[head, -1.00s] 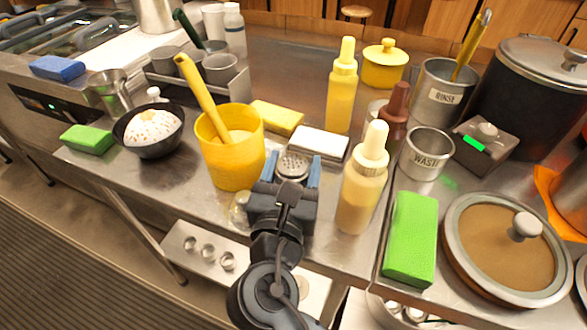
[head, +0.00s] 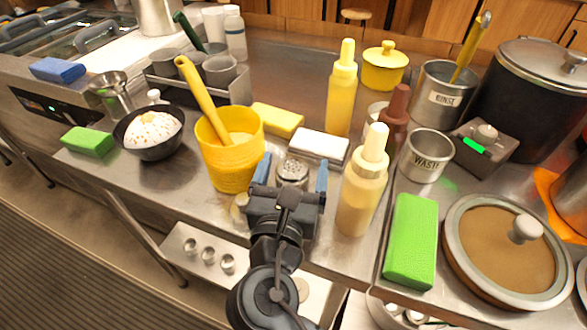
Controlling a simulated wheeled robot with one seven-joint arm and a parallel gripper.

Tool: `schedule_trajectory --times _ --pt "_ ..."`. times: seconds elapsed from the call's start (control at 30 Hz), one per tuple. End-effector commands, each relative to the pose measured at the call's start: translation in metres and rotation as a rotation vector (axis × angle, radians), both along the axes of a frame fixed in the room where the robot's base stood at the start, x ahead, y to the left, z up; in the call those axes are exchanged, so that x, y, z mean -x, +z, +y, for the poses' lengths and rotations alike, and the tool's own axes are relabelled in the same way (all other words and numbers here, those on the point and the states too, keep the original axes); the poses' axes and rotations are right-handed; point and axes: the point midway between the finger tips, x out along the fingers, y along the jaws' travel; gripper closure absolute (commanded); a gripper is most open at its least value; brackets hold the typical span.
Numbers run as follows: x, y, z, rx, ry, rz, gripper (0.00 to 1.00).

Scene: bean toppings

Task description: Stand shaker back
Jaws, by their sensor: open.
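The shaker (head: 292,172) is a small silver metal pot with a perforated top. It stands upright on the steel counter (head: 176,184), just in front of a white block. My gripper (head: 291,175) is open, its blue fingers apart on the left and right of the shaker in the head view. The gripper body hides the shaker's lower part and base. I cannot tell whether either finger touches it.
A yellow tub (head: 229,165) with a yellow-handled tool stands close to the left. A cream squeeze bottle (head: 361,190) stands close to the right. A white block (head: 319,144) and yellow sponge (head: 277,119) lie behind. A green sponge (head: 411,240) lies at the right.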

Motion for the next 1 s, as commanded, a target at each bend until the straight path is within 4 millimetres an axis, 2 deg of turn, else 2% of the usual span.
schedule_trajectory --times 0.4,0.6,0.77,1.0 --pt "0.079 -0.003 0.012 0.0 0.004 0.004 0.11" --pt "0.107 -0.002 0.016 0.001 0.003 0.002 0.11" --pt "0.116 -0.001 0.017 0.001 0.002 0.002 0.11" --pt "0.117 -0.001 0.018 0.001 0.001 0.001 0.11"
